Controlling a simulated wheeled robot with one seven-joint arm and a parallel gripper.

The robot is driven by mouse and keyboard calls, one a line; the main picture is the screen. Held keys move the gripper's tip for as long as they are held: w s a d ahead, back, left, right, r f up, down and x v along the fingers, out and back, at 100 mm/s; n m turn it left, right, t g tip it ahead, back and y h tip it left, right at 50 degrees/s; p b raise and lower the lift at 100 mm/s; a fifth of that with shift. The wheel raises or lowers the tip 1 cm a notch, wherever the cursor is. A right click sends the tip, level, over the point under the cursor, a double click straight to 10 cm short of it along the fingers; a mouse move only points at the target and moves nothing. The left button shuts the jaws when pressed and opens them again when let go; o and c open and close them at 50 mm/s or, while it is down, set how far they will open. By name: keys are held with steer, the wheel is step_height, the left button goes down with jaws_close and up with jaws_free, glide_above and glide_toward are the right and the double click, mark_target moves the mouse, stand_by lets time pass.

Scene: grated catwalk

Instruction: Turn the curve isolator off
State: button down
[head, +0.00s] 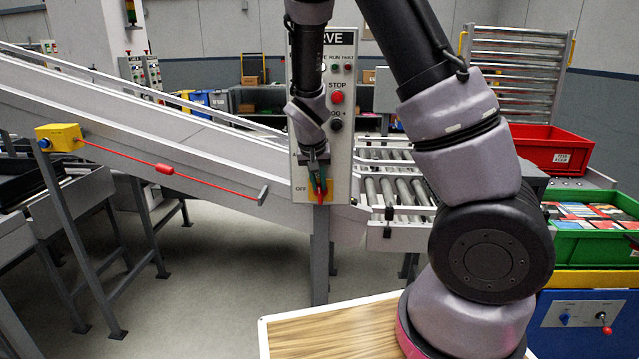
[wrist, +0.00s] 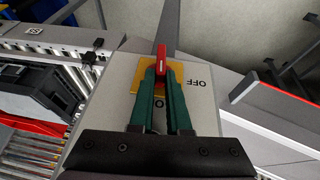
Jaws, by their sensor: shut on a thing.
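The curve isolator is a red handle (wrist: 160,52) on a yellow plate (wrist: 185,77), low on the grey control panel (head: 344,110) headed "RVE". In the wrist view an OFF label sits to the right of the yellow plate and a partly hidden "O" label lies below it. My gripper (wrist: 161,72) has green fingers, close together at the red handle and shut on it. In the head view my gripper (head: 317,186) reaches down the panel front, and the red handle shows at its tips, pointing downward. My arm hides part of the panel.
A red stop button (head: 337,97) and a black knob (head: 336,125) sit above on the panel. A roller conveyor (head: 395,190) lies to the right and a sloping conveyor (head: 130,125) to the left. A red pull cord (head: 220,184) runs along the left. A wooden surface (head: 330,335) lies below.

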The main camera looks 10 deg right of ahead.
mark_target(305, 195)
steer(key=a+h, duration=0.1)
steer(key=h, duration=0.1)
steer(key=a+f+n+g+h, duration=0.1)
steer(key=h, duration=0.2)
steer(key=w+n+g+h, duration=0.1)
steer(key=h, duration=0.2)
steer(key=shift+a+f, duration=0.25)
steer(key=shift+a, duration=0.15)
steer(key=h, duration=0.2)
steer(key=f+n+h, duration=0.1)
steer(key=shift+a+f+g+h, duration=0.1)
steer(key=shift+a+g+h, duration=0.2)
steer(key=shift+h, duration=0.1)
steer(key=shift+a+f+n+h, duration=0.1)
steer(key=shift+f+n+h, duration=0.25)
steer(key=shift+h, duration=0.65)
steer(key=shift+f+n+h, duration=0.25)
steer(key=shift+f+h, duration=0.1)
steer(key=shift+h, duration=0.65)
steer(key=c, duration=0.9)
jaws_free()
